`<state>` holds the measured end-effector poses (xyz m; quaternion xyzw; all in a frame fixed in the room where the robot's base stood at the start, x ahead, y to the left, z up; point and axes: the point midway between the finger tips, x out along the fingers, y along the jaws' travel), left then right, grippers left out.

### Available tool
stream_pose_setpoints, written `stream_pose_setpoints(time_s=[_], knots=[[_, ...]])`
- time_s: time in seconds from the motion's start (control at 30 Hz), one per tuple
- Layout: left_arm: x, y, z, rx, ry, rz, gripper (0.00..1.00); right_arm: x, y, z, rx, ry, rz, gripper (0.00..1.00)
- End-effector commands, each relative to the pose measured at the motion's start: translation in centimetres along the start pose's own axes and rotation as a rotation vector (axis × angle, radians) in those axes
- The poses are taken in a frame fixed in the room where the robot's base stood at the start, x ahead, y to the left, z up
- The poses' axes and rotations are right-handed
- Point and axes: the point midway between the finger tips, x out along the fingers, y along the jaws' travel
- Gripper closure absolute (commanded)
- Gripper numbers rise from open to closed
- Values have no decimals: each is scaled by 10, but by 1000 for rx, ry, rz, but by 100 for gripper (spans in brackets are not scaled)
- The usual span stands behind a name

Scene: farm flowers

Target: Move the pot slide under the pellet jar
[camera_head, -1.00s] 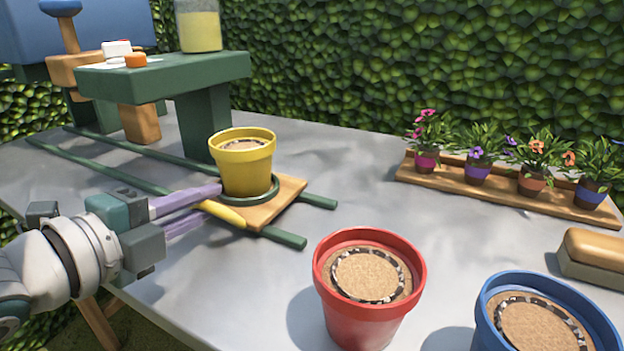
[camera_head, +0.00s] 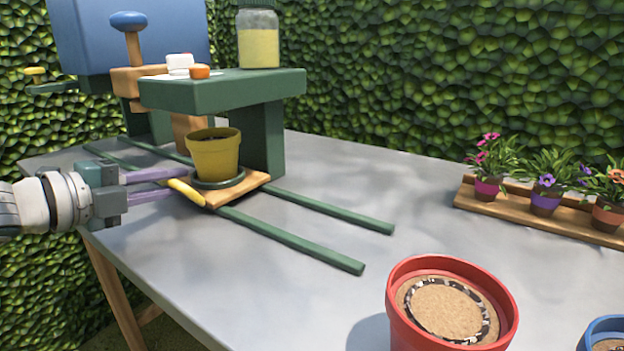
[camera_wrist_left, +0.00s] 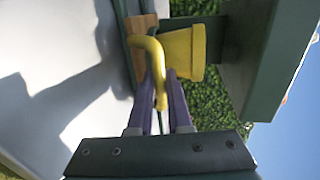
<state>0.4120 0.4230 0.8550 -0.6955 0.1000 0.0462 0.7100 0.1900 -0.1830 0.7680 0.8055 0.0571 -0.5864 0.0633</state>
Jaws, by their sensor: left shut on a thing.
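The pot slide (camera_head: 252,184) is a wooden board on two green rails (camera_head: 300,243), with a yellow handle (camera_head: 186,191) at its near left side. A yellow pot (camera_head: 214,158) stands upright on it in a green ring. My left gripper (camera_head: 178,184) is shut on the handle, which also shows between the purple fingers in the left wrist view (camera_wrist_left: 158,72). The pellet jar (camera_head: 258,38), clear with yellow contents, stands on a green raised shelf (camera_head: 225,90). The slide and pot are at the shelf's front edge, partly beneath it. My right gripper is not in view.
A red pot (camera_head: 400,310) and a blue pot (camera_head: 590,330) stand at the front right. A wooden tray (camera_head: 470,197) of flowers is at the right. A green shelf leg (camera_head: 262,140) stands just behind the slide. The rails' right ends are clear.

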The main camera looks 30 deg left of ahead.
Motion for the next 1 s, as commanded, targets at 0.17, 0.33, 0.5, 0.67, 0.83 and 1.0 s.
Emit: stream_pose_setpoints(time_s=[0.17,0.33,0.5,0.67,0.83,1.0], knots=[[0,0,1,-1,0,0,100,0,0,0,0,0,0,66],[0,0,1,0,0,0,100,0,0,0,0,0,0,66],[0,0,1,0,1,0,66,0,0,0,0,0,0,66],[0,0,1,0,1,0,53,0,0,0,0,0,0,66],[0,0,1,0,1,0,53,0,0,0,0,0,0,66],[-8,-1,0,-2,2,2,53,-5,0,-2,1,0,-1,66]])
